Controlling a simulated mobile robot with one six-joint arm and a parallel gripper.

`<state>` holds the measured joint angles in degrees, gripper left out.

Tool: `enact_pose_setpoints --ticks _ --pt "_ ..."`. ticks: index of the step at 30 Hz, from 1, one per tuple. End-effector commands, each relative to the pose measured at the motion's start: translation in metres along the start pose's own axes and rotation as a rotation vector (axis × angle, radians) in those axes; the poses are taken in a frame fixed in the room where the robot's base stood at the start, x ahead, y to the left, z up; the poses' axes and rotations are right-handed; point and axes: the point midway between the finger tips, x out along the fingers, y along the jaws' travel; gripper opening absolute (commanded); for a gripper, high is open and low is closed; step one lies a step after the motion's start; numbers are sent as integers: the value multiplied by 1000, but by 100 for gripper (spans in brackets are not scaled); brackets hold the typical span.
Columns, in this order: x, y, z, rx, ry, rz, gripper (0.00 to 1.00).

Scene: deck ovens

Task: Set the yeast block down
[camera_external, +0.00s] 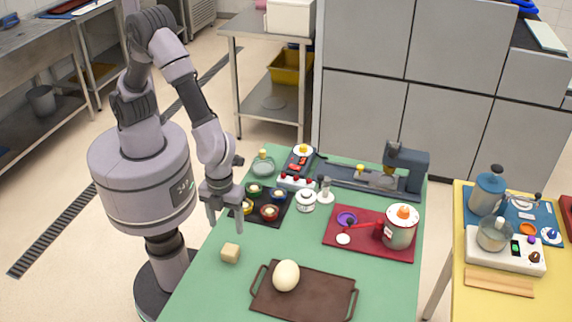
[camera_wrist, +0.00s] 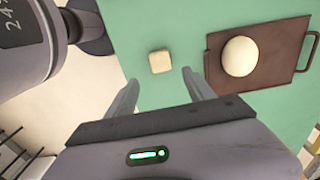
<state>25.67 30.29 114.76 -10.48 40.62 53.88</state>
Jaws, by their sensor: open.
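The yeast block (camera_external: 231,253), a small tan cube, rests on the green table (camera_external: 205,285) near its left edge. In the wrist view the yeast block (camera_wrist: 159,61) lies just beyond the fingertips, between their lines and apart from both. My gripper (camera_external: 225,227) is open and empty, pointing down above the table and slightly behind the block in the external view. Its two spread fingers also show in the wrist view (camera_wrist: 160,82).
A brown tray (camera_external: 330,297) with a pale dough ball (camera_external: 286,275) lies right of the block. A black mat (camera_external: 262,217) with several small bowls lies behind. A red mat (camera_external: 340,249) holds a pot (camera_external: 400,229). Green table around the block is clear.

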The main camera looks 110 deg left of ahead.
Motion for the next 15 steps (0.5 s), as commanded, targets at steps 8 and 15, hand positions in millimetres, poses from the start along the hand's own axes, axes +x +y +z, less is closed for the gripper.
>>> enact_pose_setpoints --ticks 8,15 --pt "-120 10 73 -332 37 -164 62" --pt "-223 107 190 -940 114 -447 62"
